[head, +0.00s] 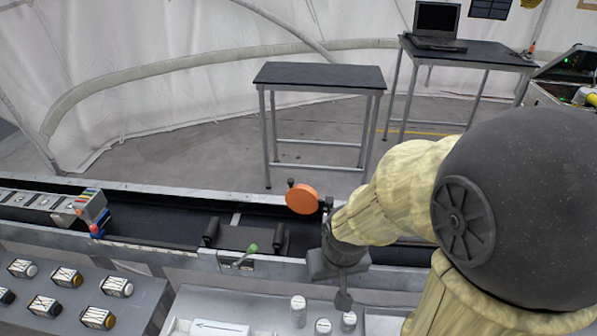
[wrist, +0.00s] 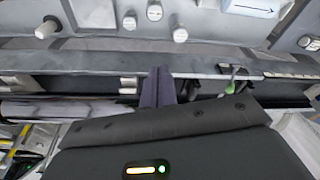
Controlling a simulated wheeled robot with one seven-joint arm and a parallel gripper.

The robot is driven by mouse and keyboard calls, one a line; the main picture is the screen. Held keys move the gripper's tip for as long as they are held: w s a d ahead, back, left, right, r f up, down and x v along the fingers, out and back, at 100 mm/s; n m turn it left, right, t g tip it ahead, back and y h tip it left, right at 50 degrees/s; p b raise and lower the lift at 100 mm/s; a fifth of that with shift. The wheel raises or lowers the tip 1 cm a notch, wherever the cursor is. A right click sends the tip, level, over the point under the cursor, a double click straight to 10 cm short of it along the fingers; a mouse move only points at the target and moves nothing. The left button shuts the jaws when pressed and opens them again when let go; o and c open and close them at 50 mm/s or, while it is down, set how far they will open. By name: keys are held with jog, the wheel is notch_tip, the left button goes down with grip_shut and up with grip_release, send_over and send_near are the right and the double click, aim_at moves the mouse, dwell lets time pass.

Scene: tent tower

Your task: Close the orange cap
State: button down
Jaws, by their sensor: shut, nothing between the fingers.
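The orange cap (head: 302,198) is a round disc that stands tilted up, its flat face showing, with small dark fittings at its upper left and right. It is over the dark trough in the head view, up and left of my gripper. My gripper (head: 343,299) points down near the front rail, to the right of the cap, and is apart from it. In the wrist view its dark fingers (wrist: 157,88) are together with nothing between them. The cap does not show in the wrist view.
A green-tipped lever (head: 252,248) sits on the front rail left of my gripper. White knobs (head: 298,311) stand on the pale panel below. A panel of several buttons (head: 72,279) is at the lower left. A bare dark table (head: 320,75) stands behind the trough.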

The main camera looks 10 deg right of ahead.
jog(key=w+r+m+p, duration=0.1)
jog(key=w+r+p, duration=0.2)
jog(key=w, duration=1.7)
jog(key=w+a+r+m+t+h+p, duration=0.1)
jog(key=w+r+m+p, duration=0.1)
jog(key=w, duration=1.7)
notch_tip(320, 180, up, 2)
jog(key=shift+w+r+p, duration=0.1)
jog(key=shift+w+p, duration=0.3)
jog(key=shift+p, duration=0.4)
jog(key=shift+a, duration=0.1)
jog(key=a+p+x, duration=0.1)
jog(key=p+x, duration=0.3)
jog(key=x, duration=0.6)
jog(key=shift+s+r+p, duration=0.1)
jog(key=shift+s+p, duration=0.65)
jog(key=shift+s, duration=1.2)
